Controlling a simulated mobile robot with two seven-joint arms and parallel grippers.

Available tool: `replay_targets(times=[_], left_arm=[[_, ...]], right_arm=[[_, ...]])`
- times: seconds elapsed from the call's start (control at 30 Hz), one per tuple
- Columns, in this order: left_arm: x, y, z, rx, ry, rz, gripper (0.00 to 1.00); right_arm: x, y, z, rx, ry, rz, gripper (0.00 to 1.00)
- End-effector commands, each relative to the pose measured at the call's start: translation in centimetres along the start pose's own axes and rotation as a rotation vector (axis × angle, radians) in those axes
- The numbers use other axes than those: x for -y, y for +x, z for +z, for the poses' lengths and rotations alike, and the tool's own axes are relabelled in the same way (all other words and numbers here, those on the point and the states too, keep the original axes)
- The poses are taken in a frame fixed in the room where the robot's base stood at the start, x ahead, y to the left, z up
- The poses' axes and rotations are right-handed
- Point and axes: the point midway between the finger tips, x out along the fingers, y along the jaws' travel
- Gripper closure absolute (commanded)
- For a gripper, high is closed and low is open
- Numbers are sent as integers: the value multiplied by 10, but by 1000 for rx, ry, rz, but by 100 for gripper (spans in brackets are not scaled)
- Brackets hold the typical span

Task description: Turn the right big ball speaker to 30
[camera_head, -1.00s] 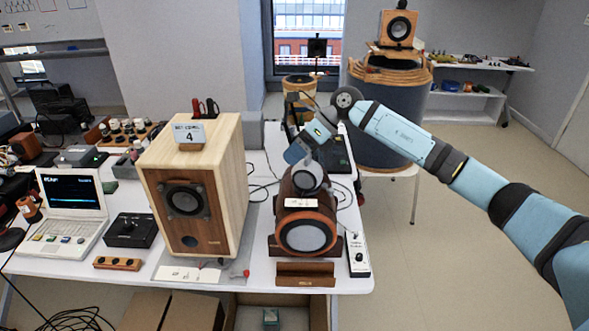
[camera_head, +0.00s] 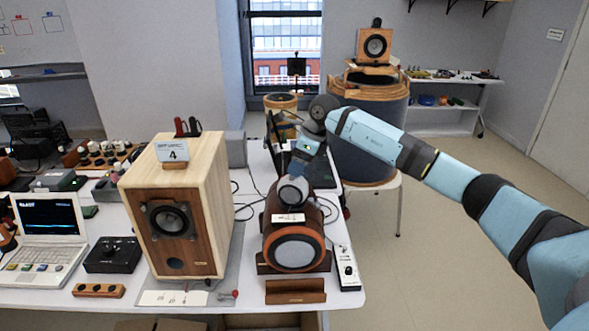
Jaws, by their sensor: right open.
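The right ball speaker (camera_head: 319,233) is a round dark-wood body with an orange-brown ring and pale cone facing front. It sits on a dark stand on the white table. A smaller round driver (camera_head: 291,191) is on top of it, with a white label (camera_head: 287,217) below. My right gripper (camera_head: 294,171) is just above and behind the small driver, pointing down. Its fingers are small and partly hidden here; it is open. I cannot tell whether it touches the driver. My left gripper is not in view.
A tall box speaker (camera_head: 213,177) marked 4 stands left of the ball speaker, with a laptop (camera_head: 47,222) further left. A white control strip (camera_head: 345,268) lies close on the right. A wooden holder (camera_head: 295,291) stands at the table's front edge.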

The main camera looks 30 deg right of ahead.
Motion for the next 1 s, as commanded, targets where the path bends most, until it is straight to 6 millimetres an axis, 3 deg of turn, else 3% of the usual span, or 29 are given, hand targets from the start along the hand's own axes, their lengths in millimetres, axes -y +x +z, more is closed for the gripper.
replay_targets(times=[0.23, 0.57, 0.8, 1.0], left_arm=[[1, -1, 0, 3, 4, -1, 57], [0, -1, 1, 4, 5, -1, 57], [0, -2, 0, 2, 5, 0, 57], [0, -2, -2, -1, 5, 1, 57]], right_arm=[[-1, 28, 0, 1, -1, 1, 28], [0, 32, 0, 1, -1, 0, 28], [0, 32, 0, 1, -1, 0, 76], [0, 32, 0, 1, 0, -1, 77]])
